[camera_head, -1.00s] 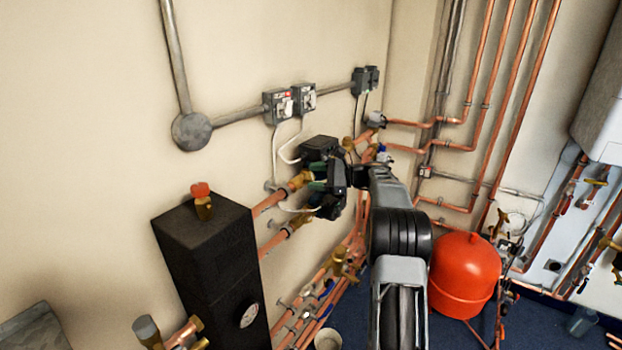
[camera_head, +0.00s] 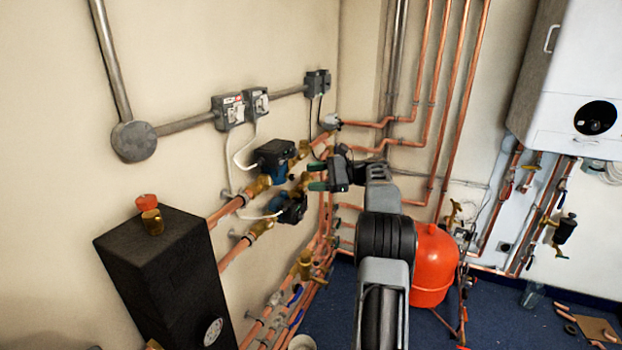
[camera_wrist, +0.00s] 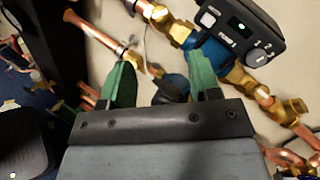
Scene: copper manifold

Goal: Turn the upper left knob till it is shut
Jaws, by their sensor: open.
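I cannot single out the upper left knob with certainty. On the left wall, the upper pump (camera_head: 272,153) has a black head and brass valve fittings at both ends, its left brass fitting (camera_head: 258,186) among them. The lower pump (camera_head: 290,210) sits beneath it. My gripper (camera_head: 316,176) is open and empty, just right of the pumps, its green fingers pointing left. In the wrist view, the open gripper (camera_wrist: 161,72) faces the pipework. A blue and dark part (camera_wrist: 172,88) shows between the fingers, partly hidden. The upper pump head (camera_wrist: 240,33) with its dial is at upper right.
A black box (camera_head: 160,260) with a red-capped valve (camera_head: 148,213) stands at lower left. Copper pipes (camera_head: 440,110) run up the back wall. A red tank (camera_head: 432,265) stands behind my arm. A white boiler (camera_head: 570,80) hangs at right.

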